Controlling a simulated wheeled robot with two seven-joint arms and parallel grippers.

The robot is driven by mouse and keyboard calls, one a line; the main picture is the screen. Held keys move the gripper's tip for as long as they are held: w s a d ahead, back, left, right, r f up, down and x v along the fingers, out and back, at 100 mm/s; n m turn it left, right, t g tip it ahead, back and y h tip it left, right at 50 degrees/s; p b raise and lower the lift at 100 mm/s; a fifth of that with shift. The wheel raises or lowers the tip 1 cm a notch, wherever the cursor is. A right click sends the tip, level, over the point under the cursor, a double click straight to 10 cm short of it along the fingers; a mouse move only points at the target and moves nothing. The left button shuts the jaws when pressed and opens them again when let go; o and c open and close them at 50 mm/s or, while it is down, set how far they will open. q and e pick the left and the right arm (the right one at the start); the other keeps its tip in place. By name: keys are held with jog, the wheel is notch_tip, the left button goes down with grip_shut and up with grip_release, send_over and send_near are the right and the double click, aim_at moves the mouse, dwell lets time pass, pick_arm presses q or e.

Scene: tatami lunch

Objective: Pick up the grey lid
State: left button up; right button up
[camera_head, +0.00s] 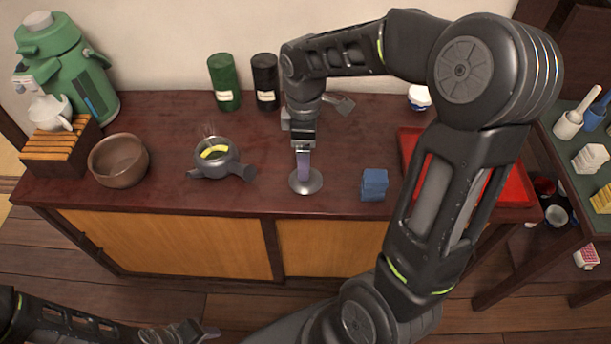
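The grey lid (313,187), a small round disc, lies on the dark red-brown counter near its front edge. My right gripper (303,178) points straight down over the lid's middle, and its fingers hide the centre. I see the fingers edge-on, so I cannot tell whether they are open or shut on the lid. The lid appears to rest on the counter. A grey teapot (238,171) without a lid stands to the left, with something yellow inside and steam above. My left gripper (208,333) is low at the bottom left, away from the counter; its opening is unclear.
A blue block (374,185) stands close right of the lid. A brown bowl (118,160), a wooden rack (62,142) and a green flask (65,65) are at the left. Green (224,82) and black (265,82) canisters stand behind. My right arm partly covers a red tray (515,185).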

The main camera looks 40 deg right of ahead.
aim_at(314, 183)
jog(key=shift+f, duration=1.2)
jog(key=shift+s+d+f, duration=0.1)
jog(key=shift+d+f, duration=0.05)
jog(key=shift+f, duration=2.5)
jog(key=shift+c, duration=0.5)
jog(key=c, duration=0.7)
jog(key=shift+s, duration=0.15)
jog(key=c, duration=0.9)
